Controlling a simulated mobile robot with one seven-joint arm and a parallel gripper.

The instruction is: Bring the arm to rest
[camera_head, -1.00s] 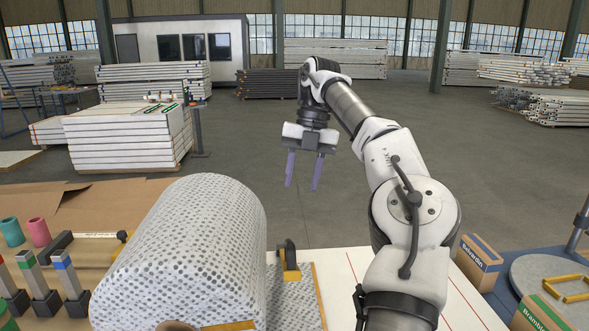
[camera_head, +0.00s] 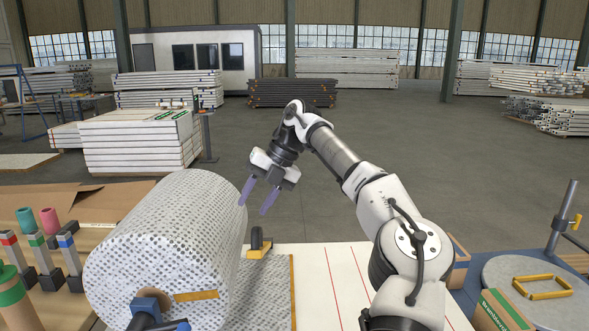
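My gripper (camera_head: 256,203) hangs from my bent arm in the middle of the view. Its two purple fingers are spread apart with nothing between them. It points down and to the left, above and just right of the far end of the large patterned roll (camera_head: 170,245). I cannot tell whether a finger touches the roll; none clearly does. My arm reaches from the lower right up and back to the left.
The roll lies on a table with a white board (camera_head: 340,280) marked with red lines. Clamps (camera_head: 70,262) and coloured rolls (camera_head: 49,221) stand at left. At right are a cardboard box (camera_head: 500,310) and a round grey disc (camera_head: 530,275). Open floor lies behind the table.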

